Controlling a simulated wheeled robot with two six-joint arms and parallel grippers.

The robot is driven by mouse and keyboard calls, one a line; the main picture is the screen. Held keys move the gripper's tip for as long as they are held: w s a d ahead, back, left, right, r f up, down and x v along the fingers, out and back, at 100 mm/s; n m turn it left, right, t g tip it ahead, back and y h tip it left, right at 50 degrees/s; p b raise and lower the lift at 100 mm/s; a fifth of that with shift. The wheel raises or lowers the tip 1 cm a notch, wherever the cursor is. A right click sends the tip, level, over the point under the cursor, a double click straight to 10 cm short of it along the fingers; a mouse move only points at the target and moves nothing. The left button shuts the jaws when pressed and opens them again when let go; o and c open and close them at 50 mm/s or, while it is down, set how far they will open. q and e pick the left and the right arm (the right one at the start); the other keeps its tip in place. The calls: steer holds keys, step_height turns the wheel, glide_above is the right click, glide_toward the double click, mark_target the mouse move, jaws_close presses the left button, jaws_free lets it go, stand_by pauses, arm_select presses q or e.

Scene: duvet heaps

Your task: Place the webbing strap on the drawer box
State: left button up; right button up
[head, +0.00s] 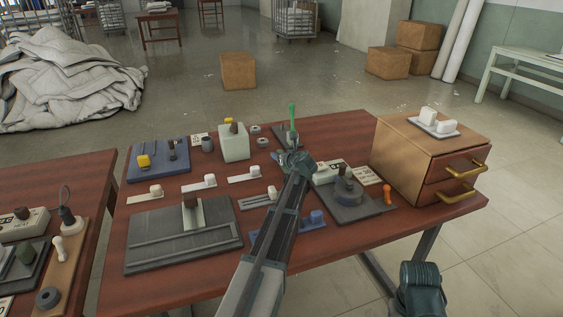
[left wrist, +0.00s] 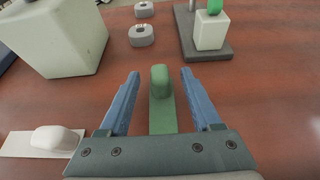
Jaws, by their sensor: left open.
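The drawer box (head: 400,152) is a brown box with two gold-handled drawers at the right end of the table. My left gripper (head: 285,157) is over the table's middle, left of the box. In the left wrist view, the open blue fingers of this gripper (left wrist: 160,76) stand apart on either side of a flat green strip with a rounded green grip (left wrist: 162,115), which looks like the webbing strap. Gaps show between both fingers and the grip. The gripper hides this strip in the head view. My right gripper is out of view.
A grey plate with two white blocks (head: 433,122) takes up part of the box top. A pale green block (head: 233,141), a stand with a green upright piece (head: 293,118), a round dark fixture (head: 345,190) and white-knobbed strips (head: 198,184) surround the gripper.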

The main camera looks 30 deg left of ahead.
arm_select(q)
steer(key=shift+w+a+f, duration=0.25)
steer(key=shift+a, duration=0.05)
steer(key=shift+r, duration=0.1)
jaws_close()
steer(key=shift+r, duration=0.1)
step_height(320, 180, up, 10)
steer(key=p, duration=1)
